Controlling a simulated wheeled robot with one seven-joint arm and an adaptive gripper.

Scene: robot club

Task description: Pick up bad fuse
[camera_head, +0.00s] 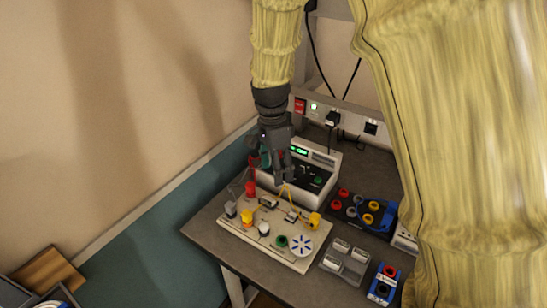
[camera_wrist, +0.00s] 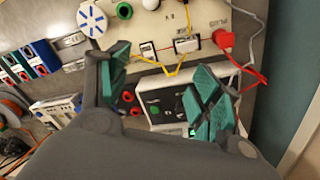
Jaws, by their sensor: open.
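A pale test board (camera_head: 262,245) lies on the grey bench and carries two small fuse holders near its middle. One fuse holder (camera_head: 268,201) is further back and left, the other fuse holder (camera_head: 291,215) is to its right. In the wrist view the holders show as a right one (camera_wrist: 187,45) and a left one (camera_wrist: 148,50); I cannot tell which holds the bad fuse. My gripper (camera_head: 284,178) is above the back part of the board, pointing down, open and empty. In the wrist view its green-padded fingers (camera_wrist: 160,85) are spread apart, with the holders beyond them.
A white instrument (camera_head: 318,160) with a green display stands close behind the board. Red and yellow leads, plugs and a fan-marked white disc (camera_head: 301,246) crowd the board. A blue terminal block (camera_head: 362,214), a grey tray (camera_head: 346,262) and a blue unit (camera_head: 383,284) stand to the right.

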